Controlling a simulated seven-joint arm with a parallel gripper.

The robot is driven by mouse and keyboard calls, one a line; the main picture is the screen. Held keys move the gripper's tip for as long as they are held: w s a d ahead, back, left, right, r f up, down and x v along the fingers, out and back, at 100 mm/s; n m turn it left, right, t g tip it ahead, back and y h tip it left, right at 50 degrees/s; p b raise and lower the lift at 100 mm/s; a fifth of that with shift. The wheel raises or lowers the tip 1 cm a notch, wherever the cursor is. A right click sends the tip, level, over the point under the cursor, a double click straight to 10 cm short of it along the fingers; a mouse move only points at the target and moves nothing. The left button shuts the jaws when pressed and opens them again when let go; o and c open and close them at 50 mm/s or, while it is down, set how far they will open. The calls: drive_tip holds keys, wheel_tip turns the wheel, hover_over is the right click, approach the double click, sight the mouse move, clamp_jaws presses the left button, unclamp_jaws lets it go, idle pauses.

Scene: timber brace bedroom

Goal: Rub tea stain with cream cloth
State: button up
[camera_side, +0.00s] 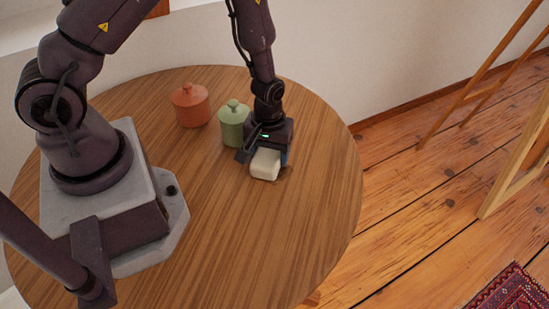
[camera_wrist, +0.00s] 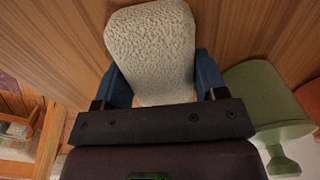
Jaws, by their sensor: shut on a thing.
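The cream cloth (camera_side: 265,164) looks like a thick rounded pad, low at the table top to the right of the green jar. In the wrist view the cloth (camera_wrist: 150,48) shows a rough, bumpy face between two blue fingers. My gripper (camera_side: 267,157) points down and is shut on the cloth; it also shows in the wrist view (camera_wrist: 164,84). The cloth looks to be on the table or just above it; I cannot tell which.
The round wooden table (camera_side: 290,235) is clear in front and to the right. A green lidded jar (camera_side: 233,126) stands close to my gripper's left, and shows at the right in the wrist view (camera_wrist: 262,95). An orange lidded jar (camera_side: 190,107) stands further left.

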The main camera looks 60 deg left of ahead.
sight(278, 163)
drive_tip(key=shift+a, duration=0.5)
drive_tip(key=shift+d, duration=3.65)
wheel_tip(278, 163, up, 2)
drive_tip(key=shift+d+r, duration=0.1)
drive_tip(key=shift+r, duration=2.95)
